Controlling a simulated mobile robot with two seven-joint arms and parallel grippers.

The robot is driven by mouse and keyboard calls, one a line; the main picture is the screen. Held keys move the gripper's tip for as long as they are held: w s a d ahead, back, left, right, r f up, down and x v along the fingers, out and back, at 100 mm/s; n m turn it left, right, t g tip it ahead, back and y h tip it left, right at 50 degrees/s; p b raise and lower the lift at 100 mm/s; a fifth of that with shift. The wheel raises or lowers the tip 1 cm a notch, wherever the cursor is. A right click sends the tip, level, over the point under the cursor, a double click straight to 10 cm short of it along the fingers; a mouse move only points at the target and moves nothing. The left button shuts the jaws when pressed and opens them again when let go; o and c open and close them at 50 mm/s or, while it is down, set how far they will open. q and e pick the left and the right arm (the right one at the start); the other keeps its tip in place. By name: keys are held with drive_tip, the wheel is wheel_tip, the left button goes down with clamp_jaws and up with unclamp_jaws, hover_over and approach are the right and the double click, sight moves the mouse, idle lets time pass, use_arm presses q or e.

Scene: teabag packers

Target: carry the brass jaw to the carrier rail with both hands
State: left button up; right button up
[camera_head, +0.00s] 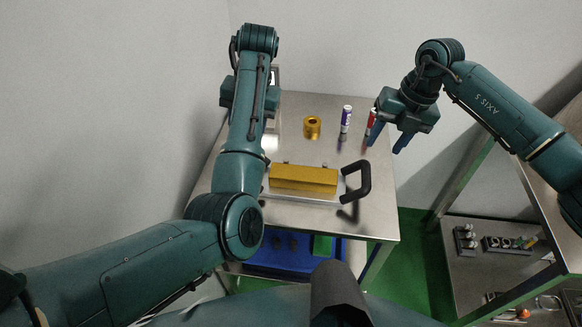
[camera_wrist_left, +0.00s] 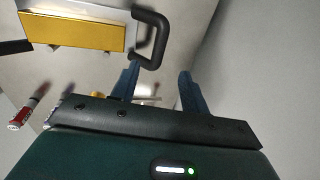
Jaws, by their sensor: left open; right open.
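The brass jaw (camera_head: 303,178) is a long gold block on a pale plate, lying on the steel table. A black handle (camera_head: 366,180) stands out at its right end; my left arm covers its left end. In the left wrist view the block (camera_wrist_left: 72,31) and a black handle (camera_wrist_left: 160,40) show. My left gripper (camera_wrist_left: 159,69) is open, one fingertip close to or overlapping that handle; I cannot tell if they touch. In the head view it is hidden behind the arm. My right gripper (camera_head: 385,146) is open and empty, above the table's right edge, beyond the right handle.
A brass ring-like piece (camera_head: 312,128), a purple-capped marker (camera_head: 346,118) and a red marker (camera_head: 370,122) stand behind the jaw. The steel table's (camera_head: 375,225) front right is clear. A shelf unit (camera_head: 480,200) with small parts stands at right. I cannot pick out the carrier rail.

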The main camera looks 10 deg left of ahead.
sight(368, 172)
use_arm(q)
drive_tip(key=shift+r, duration=0.25)
use_arm(e)
drive_tip(key=shift+w+d+r, duration=0.2)
drive_tip(key=shift+w+d, duration=0.05)
drive_tip(key=shift+d, duration=0.05)
use_arm(q)
drive_tip(key=shift+d, duration=0.1)
use_arm(e)
drive_tip(key=shift+s, duration=0.1)
use_arm(q)
drive_tip(key=a+f, duration=0.1)
drive_tip(key=f, duration=0.7)
drive_tip(key=a+f, duration=0.1)
drive_tip(key=f, duration=0.4)
drive_tip(key=shift+a, duration=0.35)
use_arm(e)
drive_tip(key=x, duration=1.3)
drive_tip(key=shift+d+f, duration=0.1)
drive_tip(key=shift+f, duration=0.05)
use_arm(q)
drive_tip(key=shift+c, duration=0.3)
use_arm(e)
drive_tip(key=shift+c, duration=0.4)
use_arm(q)
drive_tip(key=shift+r, duration=0.1)
clamp_jaws()
use_arm(e)
clamp_jaws()
